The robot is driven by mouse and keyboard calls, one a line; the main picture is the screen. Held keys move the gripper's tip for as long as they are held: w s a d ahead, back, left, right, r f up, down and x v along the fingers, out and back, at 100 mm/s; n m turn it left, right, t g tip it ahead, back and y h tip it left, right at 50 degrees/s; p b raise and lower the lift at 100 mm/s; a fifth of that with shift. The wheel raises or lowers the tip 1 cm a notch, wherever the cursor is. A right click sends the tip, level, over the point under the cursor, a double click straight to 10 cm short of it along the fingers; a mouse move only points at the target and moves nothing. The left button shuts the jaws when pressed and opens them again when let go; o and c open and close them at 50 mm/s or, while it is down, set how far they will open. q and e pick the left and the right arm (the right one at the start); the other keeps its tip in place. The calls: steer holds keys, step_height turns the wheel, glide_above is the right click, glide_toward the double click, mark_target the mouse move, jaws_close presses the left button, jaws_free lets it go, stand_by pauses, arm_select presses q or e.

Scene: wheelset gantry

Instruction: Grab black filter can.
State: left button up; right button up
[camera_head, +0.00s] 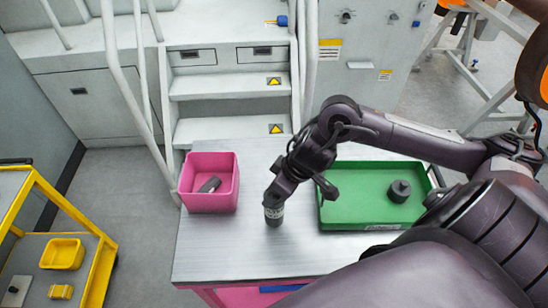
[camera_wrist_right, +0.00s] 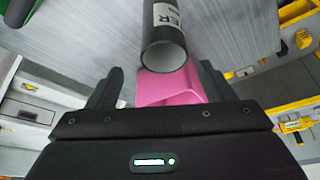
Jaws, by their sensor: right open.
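The black filter can (camera_head: 273,213) stands on the grey table between the pink bin and the green tray. A pale label band shows on it. In the right wrist view the filter can (camera_wrist_right: 165,50) shows its dark round end and part of a white label with lettering. My right gripper (camera_head: 277,197) is at the can's upper part in the head view. In the wrist view its fingers (camera_wrist_right: 161,72) are apart, one on each side of the can's end, with visible gaps. My left gripper is not in view.
The green tray (camera_head: 340,216) to the right holds a dark round part (camera_head: 399,191). Steps with handrails stand behind the table (camera_head: 230,255), whose front area is bare. A yellow cart (camera_head: 98,265) is at far left.

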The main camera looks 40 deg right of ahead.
mark_target(274, 208)
steer(key=x, duration=0.3)
steer(key=s+x, duration=0.1)
steer(key=x, duration=0.1)
steer(key=shift+w+a+f, duration=0.15)
steer(key=shift+f, duration=0.25)
steer(key=shift+w+f, duration=0.2)
steer(key=shift+f, duration=0.2)
steer(key=c, duration=0.9)
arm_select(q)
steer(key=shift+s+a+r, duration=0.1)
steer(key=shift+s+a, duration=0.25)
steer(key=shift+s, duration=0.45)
arm_select(e)
steer(key=c, duration=0.6)
steer(key=shift+r, duration=0.2)
